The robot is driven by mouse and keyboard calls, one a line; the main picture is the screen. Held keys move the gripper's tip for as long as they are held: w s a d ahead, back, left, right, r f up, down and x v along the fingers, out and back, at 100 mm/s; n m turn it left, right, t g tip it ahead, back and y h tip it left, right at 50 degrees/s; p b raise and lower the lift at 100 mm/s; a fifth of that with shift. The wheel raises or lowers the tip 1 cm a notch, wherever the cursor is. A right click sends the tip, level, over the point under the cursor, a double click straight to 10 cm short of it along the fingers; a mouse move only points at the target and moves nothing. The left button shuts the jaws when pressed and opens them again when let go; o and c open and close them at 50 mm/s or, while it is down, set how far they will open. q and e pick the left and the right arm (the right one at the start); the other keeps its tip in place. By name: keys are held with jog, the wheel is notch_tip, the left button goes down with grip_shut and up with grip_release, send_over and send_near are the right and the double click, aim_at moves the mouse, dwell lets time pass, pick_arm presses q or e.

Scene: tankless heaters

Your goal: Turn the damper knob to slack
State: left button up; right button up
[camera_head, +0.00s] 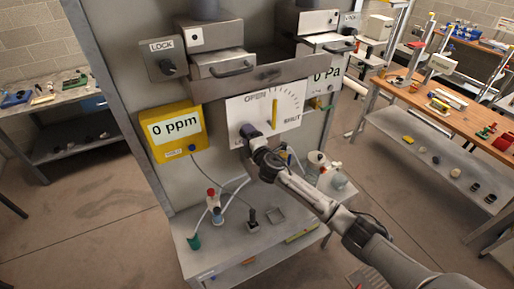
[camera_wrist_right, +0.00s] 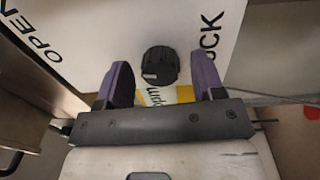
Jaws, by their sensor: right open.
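The damper knob (camera_wrist_right: 160,66) is a dark ribbed knob on a white panel in the right wrist view, with a small pale mark on its lower left. The panel reads "OPEN" at the left and a partly cut word ending in "OCK" at the right. My right gripper (camera_wrist_right: 161,72) is open, its purple fingers on either side of the knob with gaps; depth is unclear. In the head view my right gripper (camera_head: 249,131) is at the lower left of the white dial panel (camera_head: 290,100) and hides the knob. My left gripper is not in view.
A yellow "0 ppm" meter (camera_head: 175,130) hangs left of the panel. A LOCK knob (camera_head: 167,66) and steel drawers (camera_head: 222,63) are above. Bottles and tubes stand on the shelf (camera_head: 200,262) below. A cluttered workbench (camera_head: 450,115) is at the right.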

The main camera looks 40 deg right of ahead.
jog(key=b+v, duration=0.2)
jog(key=v, duration=1.1)
jog(key=shift+s, duration=0.15)
